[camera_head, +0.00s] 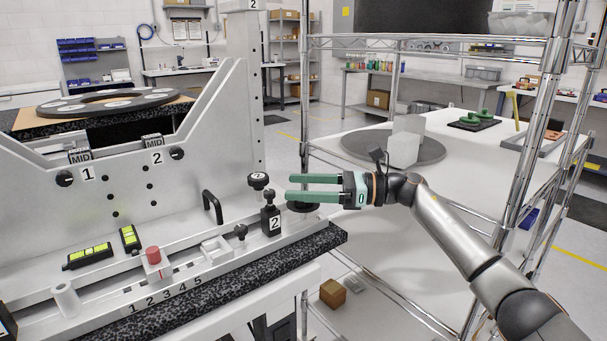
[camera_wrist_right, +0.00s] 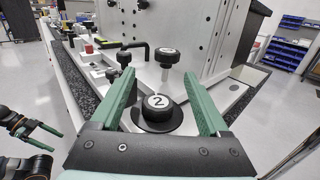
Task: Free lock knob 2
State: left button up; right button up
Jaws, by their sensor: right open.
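Lock knob 2 seems to be the low black knob with a white "2" cap (camera_wrist_right: 157,103), on a round black base, between and beyond the fingers in the right wrist view. In the head view only a black disc (camera_head: 303,207) shows below the fingers; the cap is not clear there. My right gripper (camera_head: 287,188) is open and empty, its fingers pointing left, and no contact with the knob shows. It also frames the knob in the wrist view (camera_wrist_right: 160,75). My left gripper (camera_wrist_right: 36,122) shows at the wrist view's lower left, fingers apart and empty.
A taller labelled knob (camera_head: 258,179) on a stem stands just left of my right fingertips. A black block marked 2 (camera_head: 270,217) with a knob stands in front of it. The upright fixture plate (camera_head: 215,130) is behind. A wire rack post (camera_head: 520,150) stands near my right arm.

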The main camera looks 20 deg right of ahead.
jog(key=s+a+r, duration=0.4)
jog(key=s+r, duration=0.6)
jog(key=s, duration=0.3)
jog(key=shift+s+r, duration=0.15)
jog(key=shift+s, duration=0.1)
